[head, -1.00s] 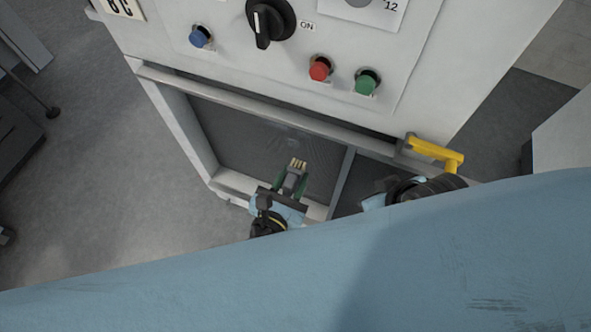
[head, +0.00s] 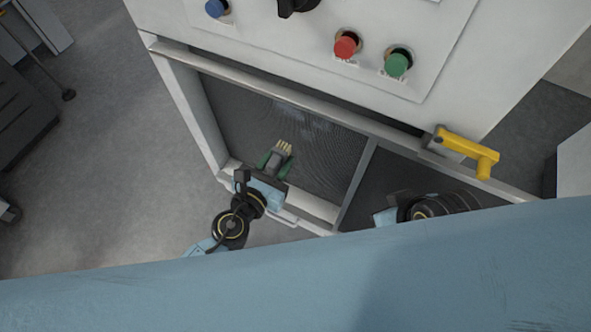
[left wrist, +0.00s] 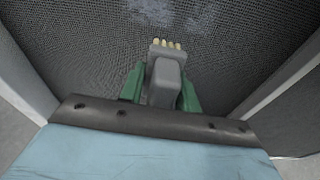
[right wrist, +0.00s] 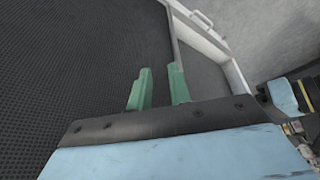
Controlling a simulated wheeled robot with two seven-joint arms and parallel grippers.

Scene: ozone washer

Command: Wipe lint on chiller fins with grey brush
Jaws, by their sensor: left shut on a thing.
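The grey brush (head: 279,158) with pale bristle tips is held in my left gripper (head: 274,163), in front of the dark chiller fins (head: 240,115). In the left wrist view the green fingers are shut on both sides of the brush (left wrist: 166,78), bristles pointing up the picture. A pale lint patch (left wrist: 165,12) lies on the fins beyond the bristles, with a visible space between in the picture. It shows faintly in the head view (head: 300,118). My right gripper (right wrist: 160,80) is empty, with a gap between its green fingers. Its fingers are hidden in the head view.
A white frame surrounds the fins, with a grey divider (head: 357,185) on their right. A yellow handle (head: 467,150) sticks out at the upper right. Red (head: 346,44), green (head: 397,64) and blue (head: 215,8) buttons sit above. Open floor (head: 110,190) lies to the left.

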